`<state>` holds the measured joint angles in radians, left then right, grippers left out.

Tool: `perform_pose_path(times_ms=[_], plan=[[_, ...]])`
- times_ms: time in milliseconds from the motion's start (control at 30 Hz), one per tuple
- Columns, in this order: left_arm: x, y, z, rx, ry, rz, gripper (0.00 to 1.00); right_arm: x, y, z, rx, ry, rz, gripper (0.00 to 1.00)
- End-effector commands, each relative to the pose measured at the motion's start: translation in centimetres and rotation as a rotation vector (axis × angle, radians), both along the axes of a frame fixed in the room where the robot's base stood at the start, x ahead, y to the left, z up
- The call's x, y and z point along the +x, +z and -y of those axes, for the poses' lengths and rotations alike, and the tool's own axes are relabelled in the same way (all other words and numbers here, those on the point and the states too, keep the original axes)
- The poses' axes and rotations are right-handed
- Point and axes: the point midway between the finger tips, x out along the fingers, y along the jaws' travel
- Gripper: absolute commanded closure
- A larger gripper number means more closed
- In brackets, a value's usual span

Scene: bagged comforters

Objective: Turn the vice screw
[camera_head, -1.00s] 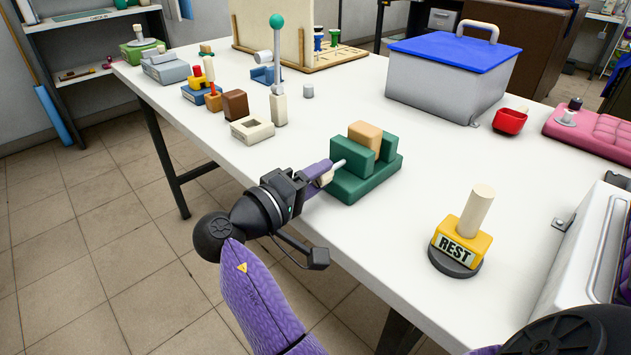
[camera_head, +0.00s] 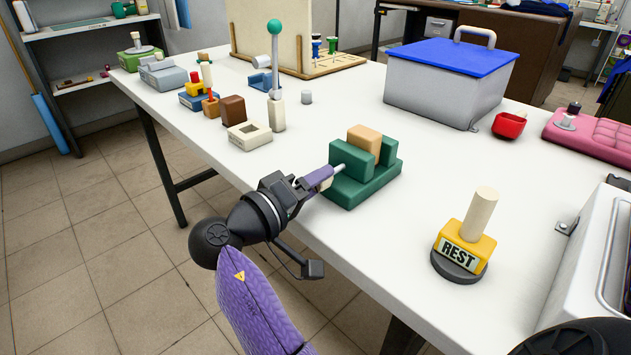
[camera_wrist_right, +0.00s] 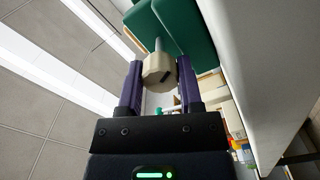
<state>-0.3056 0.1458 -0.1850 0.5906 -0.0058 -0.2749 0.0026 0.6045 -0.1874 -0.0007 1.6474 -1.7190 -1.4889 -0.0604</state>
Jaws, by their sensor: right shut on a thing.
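The green vice (camera_head: 362,190) stands near the table's front edge, with a tan block (camera_head: 366,141) between its jaws. A grey screw rod (camera_head: 338,168) sticks out of the front jaw toward my right gripper (camera_head: 320,179). In the right wrist view, the cream screw knob (camera_wrist_right: 158,71) with a dark mark sits between the two purple fingers of my right gripper (camera_wrist_right: 160,69), which is shut on it. In the head view the fingers mostly hide the knob. Whether the jaws press on the tan block is unclear. My left gripper is not in view.
A yellow REST stand (camera_head: 463,250) with a cream peg is right of the vice. A grey box with a blue lid (camera_head: 447,85) is behind. A cream socket block (camera_head: 249,136) and a green-balled lever (camera_head: 275,75) stand to the left. Table around the vice is clear.

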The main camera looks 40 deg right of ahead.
Motion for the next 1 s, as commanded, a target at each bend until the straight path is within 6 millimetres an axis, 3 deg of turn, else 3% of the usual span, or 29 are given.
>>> perform_pose_path(times_ms=[33, 200, 500, 800, 1000], plan=[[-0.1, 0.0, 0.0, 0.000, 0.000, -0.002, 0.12, 0.0, -0.1, 0.0, 0.003, -0.001, -0.002, 0.50], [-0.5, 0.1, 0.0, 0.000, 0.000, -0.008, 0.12, 0.0, -0.1, 0.0, 0.001, 0.000, -0.002, 0.19], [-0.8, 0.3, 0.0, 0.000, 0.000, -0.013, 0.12, 0.0, 0.0, -0.5, 0.002, 0.001, -0.002, 0.19], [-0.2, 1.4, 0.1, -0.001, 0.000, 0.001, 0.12, -0.6, 0.1, -7.6, 0.003, 0.002, -0.003, 0.19], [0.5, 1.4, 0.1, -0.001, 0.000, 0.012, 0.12, -0.8, 0.0, -9.9, 0.002, 0.000, -0.002, 0.19]])
